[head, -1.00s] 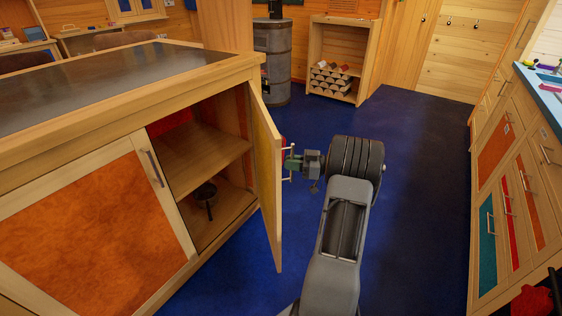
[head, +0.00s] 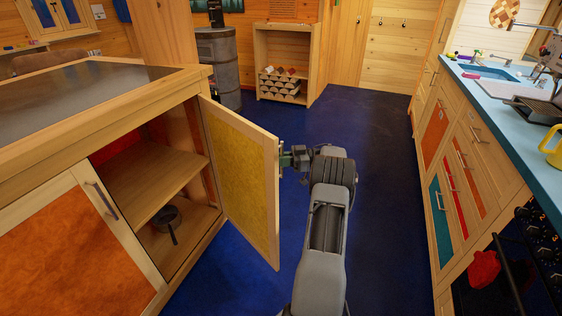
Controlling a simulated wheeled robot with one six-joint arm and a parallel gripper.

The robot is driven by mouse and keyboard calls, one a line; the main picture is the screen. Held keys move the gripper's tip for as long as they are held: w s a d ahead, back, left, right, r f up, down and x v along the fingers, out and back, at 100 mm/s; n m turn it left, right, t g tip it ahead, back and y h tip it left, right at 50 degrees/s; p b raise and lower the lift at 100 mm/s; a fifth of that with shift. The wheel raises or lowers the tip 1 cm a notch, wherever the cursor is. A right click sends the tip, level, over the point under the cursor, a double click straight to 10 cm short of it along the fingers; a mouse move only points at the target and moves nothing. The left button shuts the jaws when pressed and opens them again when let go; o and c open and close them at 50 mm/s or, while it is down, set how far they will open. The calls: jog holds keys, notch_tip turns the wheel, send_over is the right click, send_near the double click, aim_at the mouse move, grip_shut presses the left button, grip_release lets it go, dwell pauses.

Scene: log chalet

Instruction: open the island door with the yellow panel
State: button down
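The island door with the yellow panel (head: 243,183) stands swung out from the island (head: 140,125), its yellow face toward the open cabinet. Behind it the cabinet shows a wooden shelf (head: 152,180) and a dark pan (head: 167,219) on the floor board. My gripper (head: 288,160) is at the door's free edge, on the outer side.
An orange-panelled door (head: 82,255) beside the opening is closed. A counter (head: 500,105) with drawers runs along the right, with an oven (head: 520,270) at the near end. A wood stove (head: 219,65) and a log shelf (head: 285,65) stand at the back. Blue floor between is clear.

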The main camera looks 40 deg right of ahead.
jog(key=shift+f, duration=0.1)
jog(key=c, duration=1.4)
grip_release()
jog(key=shift+s+d, duration=0.1)
jog(key=shift+s, duration=0.05)
jog(key=shift+o, duration=1)
